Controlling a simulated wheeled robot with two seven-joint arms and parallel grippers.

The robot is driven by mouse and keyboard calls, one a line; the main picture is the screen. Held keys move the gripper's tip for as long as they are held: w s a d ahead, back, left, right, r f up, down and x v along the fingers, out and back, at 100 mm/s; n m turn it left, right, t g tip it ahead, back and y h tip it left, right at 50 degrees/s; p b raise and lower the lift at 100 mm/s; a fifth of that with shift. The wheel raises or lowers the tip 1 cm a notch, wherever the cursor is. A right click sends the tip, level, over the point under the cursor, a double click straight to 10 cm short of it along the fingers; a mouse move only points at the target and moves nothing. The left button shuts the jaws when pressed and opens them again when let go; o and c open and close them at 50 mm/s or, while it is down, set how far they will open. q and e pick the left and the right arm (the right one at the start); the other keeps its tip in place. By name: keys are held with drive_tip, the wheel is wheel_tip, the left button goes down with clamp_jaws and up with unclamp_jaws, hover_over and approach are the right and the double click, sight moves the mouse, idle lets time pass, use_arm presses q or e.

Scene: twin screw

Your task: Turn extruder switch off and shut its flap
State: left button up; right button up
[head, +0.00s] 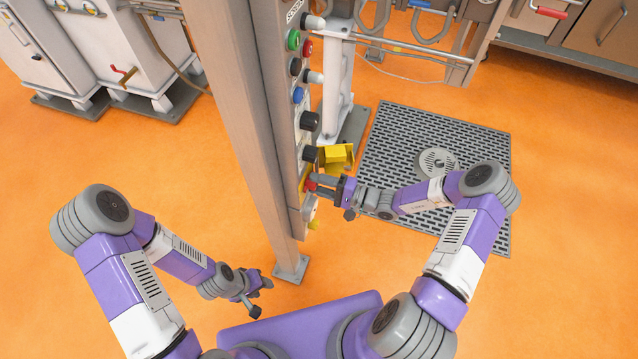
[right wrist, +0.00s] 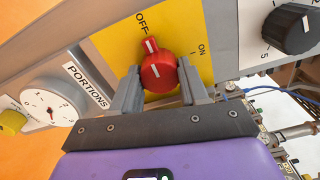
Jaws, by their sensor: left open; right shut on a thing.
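The red extruder switch (right wrist: 158,74) sits on a yellow plate (right wrist: 112,45) marked OFF and ON. Its white pointer line aims toward the OFF label. My right gripper (right wrist: 160,88) has one finger on each side of the knob and is shut on it. In the head view my right gripper (head: 319,184) reaches the lower part of the panel from the right and mostly hides the switch. The yellow flap (head: 338,154) stands open, sticking out from the panel just above that gripper. My left gripper (head: 256,292) is open and empty, low over the floor, left of the post foot.
The panel (head: 290,110) on a tall grey post carries several other knobs and buttons. A black knob (right wrist: 288,27) and a white PORTIONS dial (right wrist: 52,108) flank the switch. A floor grate (head: 390,140) lies at right. Orange floor around my left gripper is clear.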

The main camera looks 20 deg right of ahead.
drive_tip(key=o, duration=1.1)
drive_tip(key=shift+c, duration=0.2)
drive_tip(key=shift+d, duration=0.1)
drive_tip(key=p+v, duration=0.1)
drive_tip(key=v, duration=0.6)
drive_tip(key=shift+s+d, duration=0.2)
